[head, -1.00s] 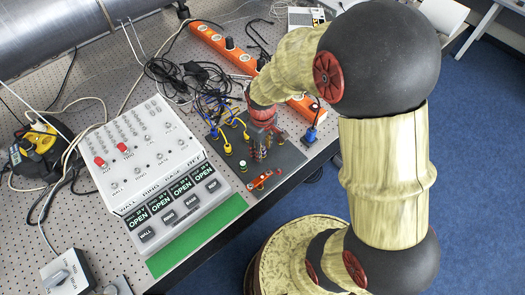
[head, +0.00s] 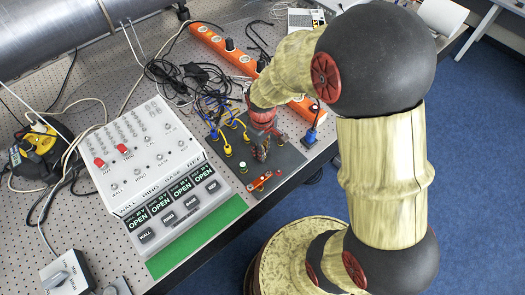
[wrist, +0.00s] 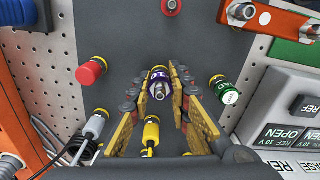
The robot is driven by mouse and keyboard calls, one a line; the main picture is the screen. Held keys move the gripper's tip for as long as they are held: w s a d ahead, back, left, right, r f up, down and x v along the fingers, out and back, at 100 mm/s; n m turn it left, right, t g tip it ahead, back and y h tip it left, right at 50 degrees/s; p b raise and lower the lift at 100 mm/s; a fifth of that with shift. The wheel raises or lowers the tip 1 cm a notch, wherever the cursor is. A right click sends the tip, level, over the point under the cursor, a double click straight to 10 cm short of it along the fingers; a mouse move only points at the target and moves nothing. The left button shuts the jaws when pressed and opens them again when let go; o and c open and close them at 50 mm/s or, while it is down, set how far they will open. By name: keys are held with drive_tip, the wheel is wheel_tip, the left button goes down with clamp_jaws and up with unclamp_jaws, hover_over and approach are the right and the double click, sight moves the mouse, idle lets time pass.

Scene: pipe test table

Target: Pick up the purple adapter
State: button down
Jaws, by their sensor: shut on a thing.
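The purple adapter (wrist: 159,76) stands between my finger pads in the wrist view, with a light marking on its body and a metal tip. My gripper (wrist: 161,90) is shut on it, one yellow-edged finger on each side. In the head view my gripper (head: 261,154) is low over the dark plate (head: 287,159), and the adapter is hidden by the fingers. I cannot tell whether the adapter is clear of the plate.
Near it are a green adapter (wrist: 219,90), a red knob (wrist: 91,71) and a yellow connector (wrist: 151,132). An orange bar (wrist: 242,13) lies close by. Cables crowd the plate's far side (head: 217,105). A white control box (head: 150,160) stands left.

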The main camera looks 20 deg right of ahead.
drive_tip(key=shift+r, duration=0.15)
drive_tip(key=shift+r, duration=0.65)
drive_tip(key=s+r+p, duration=0.3)
drive_tip(key=s+r, duration=0.8)
drive_tip(key=s, duration=0.3)
drive_tip(key=shift+d+r, duration=0.25)
drive_tip(key=shift+d, duration=0.15)
